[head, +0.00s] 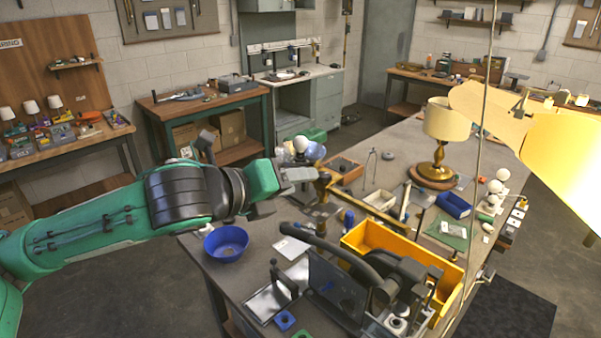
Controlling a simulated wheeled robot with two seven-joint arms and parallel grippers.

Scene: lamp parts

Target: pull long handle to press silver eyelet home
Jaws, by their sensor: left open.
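The long dark handle (331,253) belongs to a black press at the near edge of the workbench. It slopes from its raised left end down to the press body. My left gripper (293,190) is open and empty, above the bench behind the handle's left end and apart from it. Small silver ring-like parts (397,323) show low at the press's front; I cannot tell whether one is the eyelet or how it is seated. The press body hides part of that area. My right gripper is not in view.
A yellow bin (375,233) stands right behind the press. A blue bowl (226,243) sits on the bench's left corner. A dark upright panel (336,287) stands below the handle. A brass lamp (434,168) and a blue bin (454,205) are farther back.

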